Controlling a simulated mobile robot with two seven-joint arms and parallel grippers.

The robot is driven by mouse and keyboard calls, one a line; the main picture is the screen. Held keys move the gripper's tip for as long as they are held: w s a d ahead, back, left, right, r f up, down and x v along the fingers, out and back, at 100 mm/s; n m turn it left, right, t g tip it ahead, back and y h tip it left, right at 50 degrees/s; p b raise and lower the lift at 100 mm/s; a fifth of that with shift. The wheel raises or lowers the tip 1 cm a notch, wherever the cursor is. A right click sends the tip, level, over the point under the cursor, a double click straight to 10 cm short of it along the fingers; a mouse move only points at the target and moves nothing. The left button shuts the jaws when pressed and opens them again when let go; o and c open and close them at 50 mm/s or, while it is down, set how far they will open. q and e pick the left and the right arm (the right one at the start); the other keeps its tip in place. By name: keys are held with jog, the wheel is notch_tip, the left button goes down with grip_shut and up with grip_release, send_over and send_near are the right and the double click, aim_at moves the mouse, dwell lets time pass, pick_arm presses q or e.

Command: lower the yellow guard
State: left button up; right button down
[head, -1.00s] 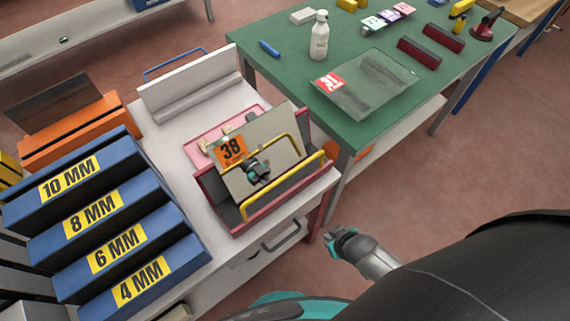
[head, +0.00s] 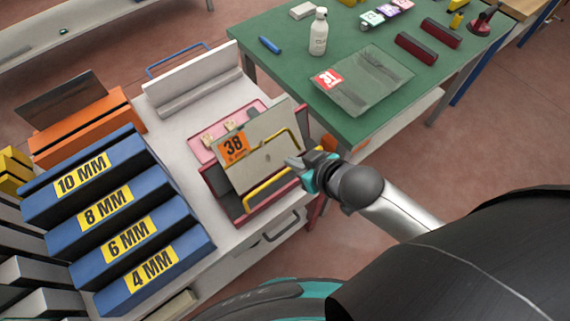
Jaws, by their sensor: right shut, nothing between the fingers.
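The yellow guard (head: 266,187) is a bent bar along the front of the red-framed edger (head: 222,196). It stands in front of a glass pane (head: 257,162) with an orange "38" label. A second yellow bar shape shows on the pane; it looks like the guard's reflection. My right gripper (head: 294,163) is shut and empty, at the right end of the guard, and covers that end. I cannot tell whether it touches the bar. My left gripper is not in view.
Blue stepped blocks (head: 140,235) marked 4 to 10 MM stand left of the edger. A green table (head: 283,85) holds a pane marked 31 (head: 362,85) and a white bottle (head: 318,32). An orange rack (head: 85,128) stands at the left.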

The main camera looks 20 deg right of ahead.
aim_at(285, 170)
jog(key=shift+w, duration=0.1)
jog(key=b+x, duration=0.2)
jog(key=x, duration=0.8)
jog(key=shift+b, duration=0.4)
jog(key=s, duration=0.1)
jog(key=s+d, duration=0.1)
jog(key=s, duration=0.2)
jog(key=shift+d+f+p, duration=0.15)
jog(key=shift+f+p, duration=0.15)
jog(key=shift+w, duration=0.1)
